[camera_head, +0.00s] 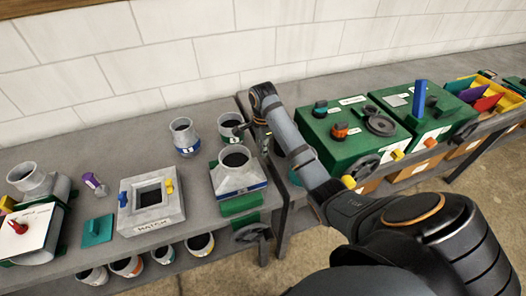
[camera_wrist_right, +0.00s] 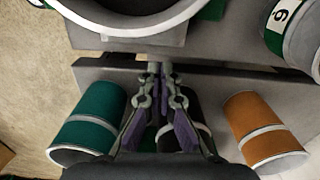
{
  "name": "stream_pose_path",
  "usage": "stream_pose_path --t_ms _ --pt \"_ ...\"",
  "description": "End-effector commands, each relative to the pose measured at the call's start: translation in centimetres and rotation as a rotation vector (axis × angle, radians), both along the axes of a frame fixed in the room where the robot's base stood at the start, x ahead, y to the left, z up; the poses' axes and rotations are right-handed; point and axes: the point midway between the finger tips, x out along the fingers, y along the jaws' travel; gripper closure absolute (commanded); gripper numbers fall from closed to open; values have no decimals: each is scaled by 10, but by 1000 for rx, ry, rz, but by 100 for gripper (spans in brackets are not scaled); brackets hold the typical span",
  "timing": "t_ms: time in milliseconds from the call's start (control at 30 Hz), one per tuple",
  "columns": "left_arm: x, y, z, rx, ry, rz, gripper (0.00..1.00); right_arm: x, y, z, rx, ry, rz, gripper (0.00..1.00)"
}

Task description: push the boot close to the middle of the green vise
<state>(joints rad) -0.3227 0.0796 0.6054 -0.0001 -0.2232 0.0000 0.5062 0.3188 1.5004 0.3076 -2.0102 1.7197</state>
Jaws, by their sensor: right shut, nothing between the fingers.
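The boot (camera_head: 238,175) is a grey fitting with a round collar on a flared square base with a blue band. In the head view it sits on top of the green vise (camera_head: 240,205), whose grey handwheel hangs at the front. My right gripper (camera_head: 240,130) is shut and empty, behind the boot at its upper right, close to a green-banded collar. Its closed fingers (camera_wrist_right: 158,75) show in the right wrist view, below a large round rim cut by the top edge; I cannot tell whether that rim is the boot's. My left gripper is not in view.
The green-banded collar (camera_head: 231,128) and a blue-banded collar (camera_head: 185,137) stand behind the boot. A grey square hatch frame (camera_head: 151,205) stands left of it. Green machine boxes (camera_head: 350,135) are on the right. Several collars sit on a shelf below.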

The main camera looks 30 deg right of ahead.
Motion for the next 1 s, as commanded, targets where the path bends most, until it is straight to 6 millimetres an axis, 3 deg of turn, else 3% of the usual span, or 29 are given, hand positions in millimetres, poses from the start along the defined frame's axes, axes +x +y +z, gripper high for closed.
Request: stream_pose_path --t_ms 33,167,300,567,700,1000 --pt "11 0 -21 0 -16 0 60 0 0 -22 0 0 0 100" --pt "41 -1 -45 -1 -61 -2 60 0 0 -48 0 0 0 100" --pt "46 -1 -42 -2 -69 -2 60 -1 0 -59 1 3 0 100" --pt "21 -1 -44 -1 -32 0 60 0 0 -63 0 0 1 100" --pt "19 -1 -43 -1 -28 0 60 0 1 -62 1 0 1 100" --pt "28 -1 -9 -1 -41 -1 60 3 20 -59 2 2 1 100"
